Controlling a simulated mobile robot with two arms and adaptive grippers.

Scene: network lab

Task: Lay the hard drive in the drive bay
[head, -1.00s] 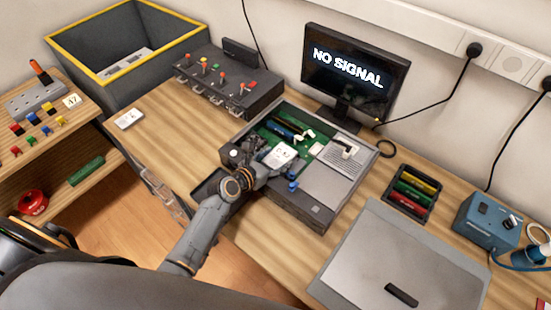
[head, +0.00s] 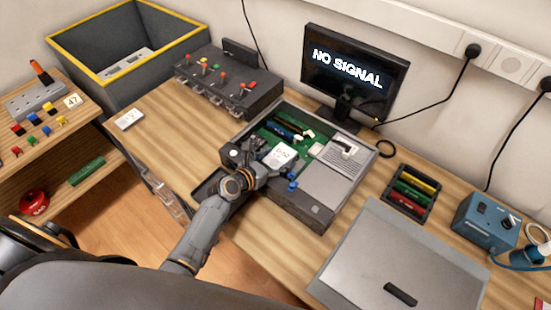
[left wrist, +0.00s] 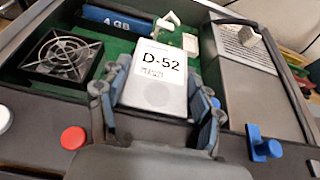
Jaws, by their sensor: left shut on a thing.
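The hard drive (head: 281,156) is a light grey block with a white label; it reads D-52 in the left wrist view (left wrist: 155,92). My left gripper (head: 268,168) is shut on the drive, one finger on each side, and holds it over the open computer case (head: 305,212). In the left wrist view, the gripper (left wrist: 158,108) hides the drive's near end and what lies under it. I cannot tell whether the drive touches the case floor, or clearly make out the drive bay. My right gripper is not in view.
In the case are a fan (left wrist: 63,54), a blue 4 GB module (left wrist: 118,20), a blue latch (left wrist: 262,145) and a grey panel (head: 331,183). A monitor (head: 355,70) stands behind. A rack of coloured modules (head: 411,190) and a flat grey cover (head: 400,262) are to the right.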

